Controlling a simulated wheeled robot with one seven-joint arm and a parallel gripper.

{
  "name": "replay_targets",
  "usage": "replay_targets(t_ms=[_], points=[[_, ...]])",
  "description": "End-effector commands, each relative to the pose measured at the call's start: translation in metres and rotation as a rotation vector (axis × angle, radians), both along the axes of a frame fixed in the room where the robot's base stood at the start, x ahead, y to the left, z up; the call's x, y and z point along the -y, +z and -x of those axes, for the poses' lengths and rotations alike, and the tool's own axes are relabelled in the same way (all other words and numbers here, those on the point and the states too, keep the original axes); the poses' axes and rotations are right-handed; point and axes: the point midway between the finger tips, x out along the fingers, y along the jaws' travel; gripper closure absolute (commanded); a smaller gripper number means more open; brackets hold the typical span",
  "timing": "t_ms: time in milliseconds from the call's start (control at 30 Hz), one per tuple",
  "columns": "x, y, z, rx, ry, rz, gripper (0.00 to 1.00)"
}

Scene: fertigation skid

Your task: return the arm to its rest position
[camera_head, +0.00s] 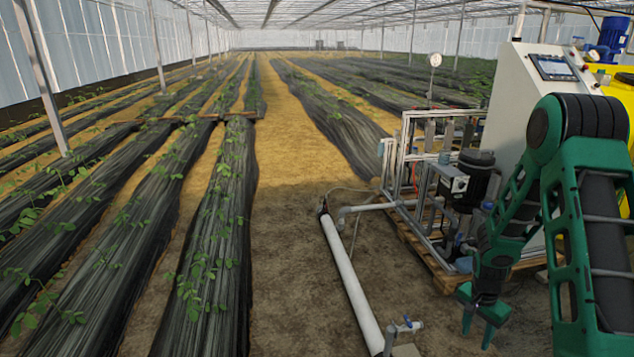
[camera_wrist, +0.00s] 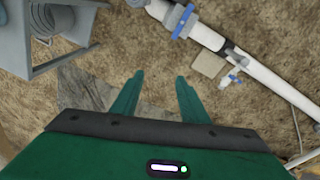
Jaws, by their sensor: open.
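My green gripper (camera_head: 478,328) hangs at the lower right of the head view, pointing down at the end of my bent green and black arm. The gripper is open and empty. It touches nothing that I can see. The elbow of my arm is raised at the right of the head view and covers part of the skid behind it.
A metal-framed skid (camera_head: 420,175) with a pump (camera_head: 476,180) stands on a wooden pallet (camera_head: 432,262) behind my arm. A control cabinet (camera_head: 520,108) rises beside it. A white pipe (camera_head: 352,285) with a blue-handled valve (camera_head: 407,323) lies left of my gripper. The soil aisle (camera_head: 283,240) is clear.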

Motion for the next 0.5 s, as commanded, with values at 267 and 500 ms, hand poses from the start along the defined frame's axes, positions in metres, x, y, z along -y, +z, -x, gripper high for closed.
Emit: replay_targets(t_ms=[267, 500], points=[[0.012, 0.105, 0.033, -0.015, 0.096, 0.019, 0.59], [0.013, 0.18, 0.078, -0.03, 0.171, 0.015, 0.59]])
